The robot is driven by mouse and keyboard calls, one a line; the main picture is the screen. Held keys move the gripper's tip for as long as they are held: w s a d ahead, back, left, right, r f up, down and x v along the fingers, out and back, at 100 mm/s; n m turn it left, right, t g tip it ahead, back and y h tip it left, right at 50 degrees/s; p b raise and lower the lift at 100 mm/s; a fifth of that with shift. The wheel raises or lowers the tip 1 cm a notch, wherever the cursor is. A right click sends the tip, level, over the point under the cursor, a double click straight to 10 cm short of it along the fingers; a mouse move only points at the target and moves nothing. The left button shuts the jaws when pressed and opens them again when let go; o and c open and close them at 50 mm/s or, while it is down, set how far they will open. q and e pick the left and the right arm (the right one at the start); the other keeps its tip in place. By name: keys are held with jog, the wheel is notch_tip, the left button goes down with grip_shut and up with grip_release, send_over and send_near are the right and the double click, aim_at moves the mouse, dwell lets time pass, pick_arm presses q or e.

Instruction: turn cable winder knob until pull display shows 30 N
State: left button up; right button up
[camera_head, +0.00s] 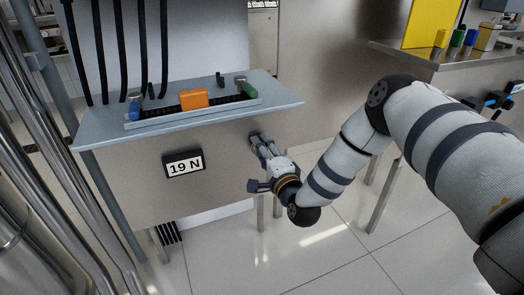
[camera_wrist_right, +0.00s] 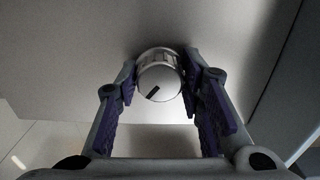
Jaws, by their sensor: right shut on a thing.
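The pull display (camera_head: 184,163) on the front panel under the shelf reads 19 N. The cable winder knob (camera_wrist_right: 159,76) is a silvery round knob with a dark pointer mark, seen in the right wrist view; the mark slants from lower left to upper right. My right gripper (camera_wrist_right: 160,84) has its two fingers on either side of the knob and is shut on it. In the head view my right gripper (camera_head: 258,143) reaches the panel right of the display and hides the knob. My left gripper is not in view.
A blue-grey shelf (camera_head: 100,132) juts out above the display, carrying an orange block (camera_head: 193,98) and a blue item (camera_head: 135,108) in a tray. Black cables (camera_head: 121,50) hang at its left. Metal pipes (camera_head: 60,160) stand at far left. Another bench (camera_head: 420,56) is at right.

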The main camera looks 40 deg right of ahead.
jog(key=shift+m, duration=0.3)
dwell(0.4)
jog(key=o, duration=1.2)
jog(key=v, duration=1.2)
